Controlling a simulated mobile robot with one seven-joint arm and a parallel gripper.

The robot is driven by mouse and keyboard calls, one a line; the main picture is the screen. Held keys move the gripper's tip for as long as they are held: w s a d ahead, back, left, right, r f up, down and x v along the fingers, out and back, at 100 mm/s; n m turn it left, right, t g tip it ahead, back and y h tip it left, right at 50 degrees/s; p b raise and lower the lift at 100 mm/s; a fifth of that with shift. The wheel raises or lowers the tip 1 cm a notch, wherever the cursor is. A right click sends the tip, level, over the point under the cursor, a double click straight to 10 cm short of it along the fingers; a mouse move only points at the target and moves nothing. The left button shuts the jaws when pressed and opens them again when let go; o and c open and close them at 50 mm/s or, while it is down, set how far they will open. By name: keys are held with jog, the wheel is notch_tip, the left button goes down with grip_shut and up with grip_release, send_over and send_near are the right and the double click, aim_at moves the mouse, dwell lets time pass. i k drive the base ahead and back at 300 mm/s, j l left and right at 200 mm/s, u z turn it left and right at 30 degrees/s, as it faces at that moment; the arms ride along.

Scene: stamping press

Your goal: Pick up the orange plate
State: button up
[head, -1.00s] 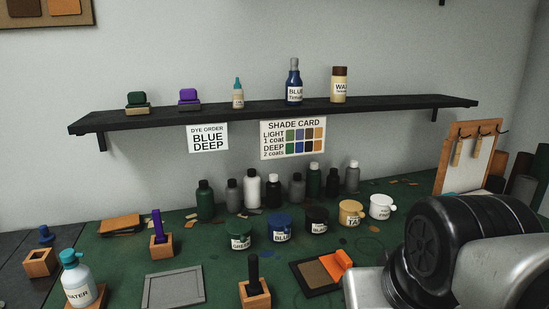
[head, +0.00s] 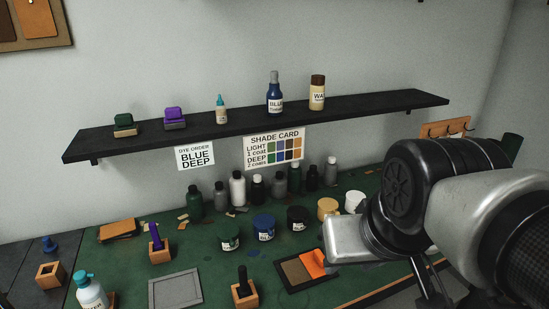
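The orange plate (head: 315,262) stands tilted at the right end of a dark-framed tray with a brown panel (head: 297,271) on the green bench, in the head view. A silver block of my arm (head: 345,240) is just above and to the right of the plate in the picture; I cannot tell the gap in depth. My gripper's fingers cannot be made out, so whether they are open or shut does not show. The plate's orange face is mostly visible.
Ink jars, such as the blue one (head: 263,228), and several bottles stand behind the tray. A wooden block with a black-handled tool (head: 243,288) is left of it. A grey framed panel (head: 175,287) lies farther left. A black shelf (head: 250,122) hangs above.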

aim_at(312, 261)
jog(key=i+l+u, duration=0.1)
jog(key=l+u, duration=0.9)
jog(key=i+l, duration=0.05)
